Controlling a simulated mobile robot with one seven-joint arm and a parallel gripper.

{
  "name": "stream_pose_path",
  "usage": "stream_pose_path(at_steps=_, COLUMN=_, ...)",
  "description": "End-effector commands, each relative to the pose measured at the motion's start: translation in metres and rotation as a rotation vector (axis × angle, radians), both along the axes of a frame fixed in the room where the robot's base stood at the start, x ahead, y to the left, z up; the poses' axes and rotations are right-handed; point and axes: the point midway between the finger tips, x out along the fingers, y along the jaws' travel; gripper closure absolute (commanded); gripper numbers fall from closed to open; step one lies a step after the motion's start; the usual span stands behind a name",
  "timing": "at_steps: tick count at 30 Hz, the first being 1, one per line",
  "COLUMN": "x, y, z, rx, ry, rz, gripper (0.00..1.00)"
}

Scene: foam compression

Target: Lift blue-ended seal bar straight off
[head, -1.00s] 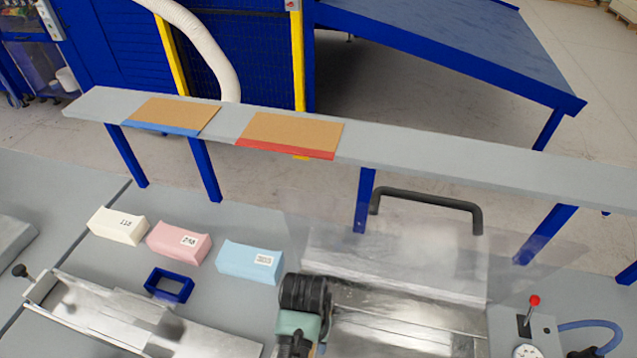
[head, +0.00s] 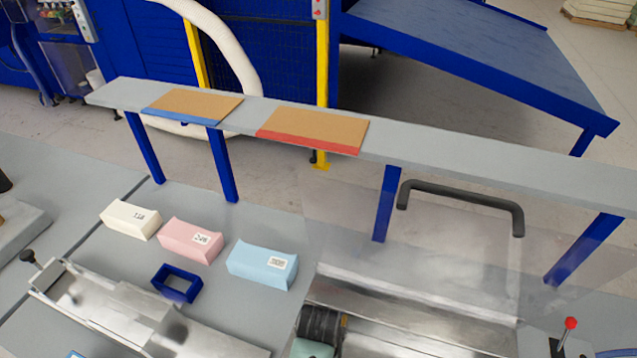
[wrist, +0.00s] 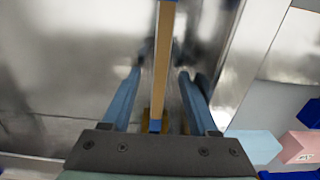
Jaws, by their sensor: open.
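The seal bar (wrist: 162,60) shows in the wrist view as a narrow tan strip with a blue end at the top edge and another blue end near the gripper body. My gripper (wrist: 160,78) is open, with one blue-grey finger on each side of the bar. Gaps show between fingers and bar, and nothing is gripped. Whether the bar touches the shiny metal surface (wrist: 65,60) beneath cannot be told. In the head view only my dark wrist part shows at the bottom edge; the fingers and bar are out of sight there.
A clear guard with a black handle (head: 460,190) stands behind my arm. White (head: 130,219), pink (head: 190,240) and light blue (head: 261,264) foam blocks and a blue frame (head: 176,283) lie to the left. A grey shelf (head: 480,165) crosses behind. A red-knobbed lever (head: 570,323) is at right.

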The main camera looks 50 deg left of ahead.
Motion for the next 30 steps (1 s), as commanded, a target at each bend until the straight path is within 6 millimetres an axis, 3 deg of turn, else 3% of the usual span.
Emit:
stream_pose_path(at_steps=1, x=-0.0001, y=0.0, z=-0.0106, rx=0.0, ry=0.0, rz=0.0, gripper=0.4)
stream_pose_path(at_steps=3, x=-0.0002, y=0.0, z=-0.0133, rx=0.0, ry=0.0, rz=0.0, gripper=0.4)
stream_pose_path(at_steps=11, x=-0.0002, y=0.0, z=-0.0116, rx=0.0, ry=0.0, rz=0.0, gripper=0.4)
stream_pose_path(at_steps=21, x=-0.0002, y=0.0, z=-0.0117, rx=0.0, ry=0.0, rz=0.0, gripper=0.99)
stream_pose_path(at_steps=30, x=0.0002, y=0.0001, z=-0.0114, rx=0.001, ry=-0.001, rz=0.0, gripper=1.0)
